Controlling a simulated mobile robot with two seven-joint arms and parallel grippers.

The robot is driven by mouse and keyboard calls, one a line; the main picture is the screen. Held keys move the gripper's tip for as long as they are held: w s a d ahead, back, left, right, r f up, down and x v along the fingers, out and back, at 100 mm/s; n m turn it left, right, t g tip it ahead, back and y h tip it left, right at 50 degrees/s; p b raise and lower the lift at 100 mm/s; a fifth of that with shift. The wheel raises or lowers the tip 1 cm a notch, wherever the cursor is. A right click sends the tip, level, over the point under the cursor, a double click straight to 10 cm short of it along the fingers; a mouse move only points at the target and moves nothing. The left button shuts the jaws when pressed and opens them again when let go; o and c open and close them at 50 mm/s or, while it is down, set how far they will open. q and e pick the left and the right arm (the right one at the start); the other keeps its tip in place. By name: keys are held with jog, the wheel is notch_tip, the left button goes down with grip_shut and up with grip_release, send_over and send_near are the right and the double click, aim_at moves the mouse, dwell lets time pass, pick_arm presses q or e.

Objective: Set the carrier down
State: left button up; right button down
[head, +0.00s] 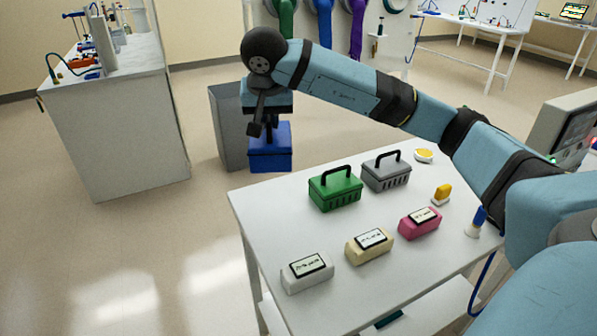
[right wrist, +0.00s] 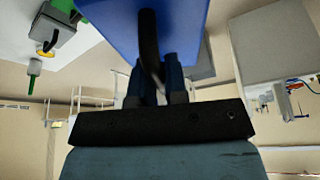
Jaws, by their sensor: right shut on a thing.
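A blue carrier (head: 270,150) hangs from my right gripper (head: 266,122), which is shut on it, in the head view. The carrier is off the far left corner of the white table, in the air over the floor as far as I can tell. In the right wrist view the blue carrier (right wrist: 150,25) fills the top middle, with its dark handle between the fingers of the right gripper (right wrist: 160,85). A green carrier (head: 335,188) and a grey carrier (head: 386,173) stand upright on the table. My left gripper is not in view.
The white table (head: 270,215) also bears white (head: 307,271), cream (head: 369,244) and pink (head: 419,221) labelled blocks. A grey bin (head: 228,130) stands behind the blue carrier. A white bench (head: 120,120) is at left.

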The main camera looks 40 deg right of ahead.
aim_at(271, 161)
notch_tip(271, 161, down, 18)
jog(key=b, duration=0.1)
jog(key=shift+f, duration=0.25)
jog(key=shift+f, duration=0.2)
jog(key=c, duration=1.1)
grip_release()
jog(key=shift+c, duration=0.2)
jog(key=shift+r, duration=0.15)
jog(key=v, duration=1.2)
jog(key=shift+w+r+p, duration=0.1)
jog(key=shift+p, duration=0.25)
